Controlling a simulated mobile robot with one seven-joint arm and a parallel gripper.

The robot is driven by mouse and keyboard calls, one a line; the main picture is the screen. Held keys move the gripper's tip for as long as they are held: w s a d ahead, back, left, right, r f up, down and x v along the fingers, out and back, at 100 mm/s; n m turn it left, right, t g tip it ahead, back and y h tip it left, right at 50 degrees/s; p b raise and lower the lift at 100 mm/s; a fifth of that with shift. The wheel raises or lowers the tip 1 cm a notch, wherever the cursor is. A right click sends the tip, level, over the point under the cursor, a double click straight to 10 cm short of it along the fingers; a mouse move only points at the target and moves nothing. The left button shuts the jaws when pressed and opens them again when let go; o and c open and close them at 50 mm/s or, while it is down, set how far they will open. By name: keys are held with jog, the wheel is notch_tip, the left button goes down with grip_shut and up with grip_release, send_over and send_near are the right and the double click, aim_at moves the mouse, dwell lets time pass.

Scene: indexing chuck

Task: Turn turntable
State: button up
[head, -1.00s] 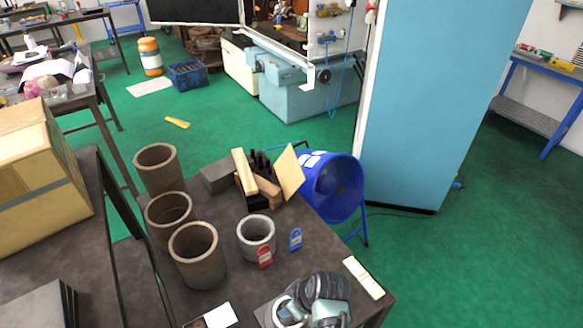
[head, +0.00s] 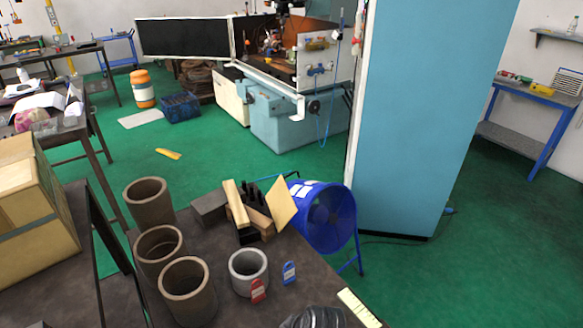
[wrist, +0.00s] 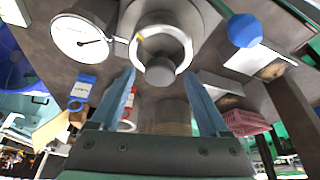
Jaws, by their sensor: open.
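In the wrist view, a round metal chuck-like part with a bright ring and a grey centre knob (wrist: 160,70) is at the top middle; I take it for the turntable. A rod with a blue ball (wrist: 243,30) shows to its right, but I cannot tell whether it is joined to it. My gripper (wrist: 159,77) is open, its two bluish fingers apart and pointing toward the round part, with nothing seen between them. Contact cannot be told. The head view does not clearly show the turntable or my fingertips.
A white dial gauge (wrist: 80,38) is left of the round part. On the dark table stand brown pots (head: 187,290), a grey pot (head: 248,272), red (head: 258,291) and blue (head: 289,273) tags and wooden blocks (head: 236,203).

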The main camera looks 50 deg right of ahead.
jog(key=v, duration=1.2)
jog(key=shift+s+r+b, duration=0.15)
jog(key=shift+r+b, duration=0.15)
jog(key=shift+b, duration=0.1)
jog(key=w+a+r+t+h, duration=0.1)
jog(key=w+a+r+t, duration=0.2)
jog(key=w+r, duration=0.5)
jog(key=w+a+r+t+h, duration=0.2)
jog(key=w+r+t, duration=0.2)
jog(key=r, duration=0.9)
jog(key=w+a+r+t+h, duration=0.1)
jog(key=w+a+r+t, duration=0.2)
jog(key=w+r, duration=0.5)
jog(key=s+a+r+t, duration=0.25)
jog(key=a+r, duration=0.25)
jog(key=r, duration=0.4)
jog(key=s+a+r+t, duration=0.1)
jog(key=a+r+t, duration=0.35)
jog(key=r, duration=0.45)
jog(key=s+a+r+t+y, duration=0.2)
jog(key=s+a+r+t, duration=0.1)
jog(key=r, duration=0.4)
jog(key=s+a+r+t+y, duration=0.1)
jog(key=s+a+r+t, duration=0.2)
jog(key=s+a+r, duration=0.3)
jog(key=shift+s+a+r+y, duration=0.15)
jog(key=shift+s+r+y, duration=0.25)
jog(key=shift+s+r, duration=0.35)
